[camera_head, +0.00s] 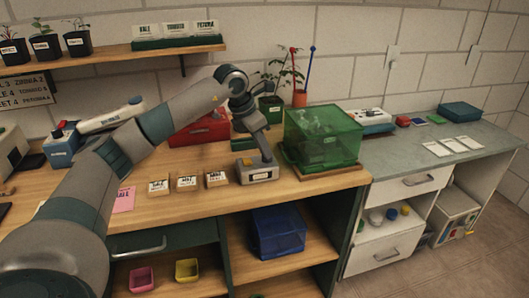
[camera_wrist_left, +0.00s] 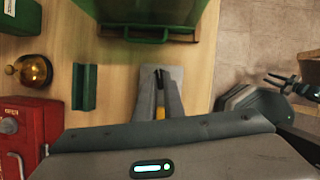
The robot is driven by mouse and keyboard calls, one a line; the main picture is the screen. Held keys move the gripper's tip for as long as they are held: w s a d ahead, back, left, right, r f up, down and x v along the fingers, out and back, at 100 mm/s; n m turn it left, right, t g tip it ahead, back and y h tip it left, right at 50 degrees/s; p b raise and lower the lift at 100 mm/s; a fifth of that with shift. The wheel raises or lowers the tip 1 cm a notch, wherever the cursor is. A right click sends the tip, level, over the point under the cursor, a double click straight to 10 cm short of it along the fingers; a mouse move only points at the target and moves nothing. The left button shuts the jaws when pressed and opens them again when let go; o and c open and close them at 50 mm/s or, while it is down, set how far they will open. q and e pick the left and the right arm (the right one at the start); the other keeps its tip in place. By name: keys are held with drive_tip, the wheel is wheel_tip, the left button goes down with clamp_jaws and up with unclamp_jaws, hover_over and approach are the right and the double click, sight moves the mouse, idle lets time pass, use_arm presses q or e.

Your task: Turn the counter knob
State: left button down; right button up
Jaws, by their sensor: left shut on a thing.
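The counter (camera_head: 257,175) is a small grey box with a yellow-edged label, standing near the front edge of the wooden bench. My left gripper (camera_head: 266,156) points down onto its top and is shut on the knob, which the fingers mostly hide. In the left wrist view the grey counter (camera_wrist_left: 177,74) lies under the closed fingers (camera_wrist_left: 160,80), with a bit of yellow beside them. My right gripper (camera_wrist_left: 272,79) shows at the right of the left wrist view, away from the bench, with its fingers apart and empty.
A green translucent box (camera_head: 340,138) stands just right of the counter. Seed cards (camera_head: 187,183) lie to its left. A red box (camera_head: 203,130) and a green block (camera_wrist_left: 84,87) are behind. A blue bin (camera_head: 278,232) sits on the shelf below.

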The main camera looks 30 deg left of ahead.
use_arm(q)
drive_tip(key=shift+s+f+m+g+h, duration=0.1)
drive_tip(key=shift+f+m+g+h, duration=0.15)
drive_tip(key=shift+m, duration=0.4)
drive_tip(key=shift+f+m+g+h, duration=0.15)
drive_tip(key=shift+m+h, duration=0.1)
drive_tip(key=shift+m, duration=0.4)
drive_tip(key=c, duration=1.9)
unclamp_jaws()
drive_tip(key=shift+o, duration=0.2)
drive_tip(key=shift+r, duration=0.2)
drive_tip(key=shift+w+a+f, duration=0.1)
drive_tip(key=shift+w, duration=0.1)
drive_tip(key=shift+r, duration=0.2)
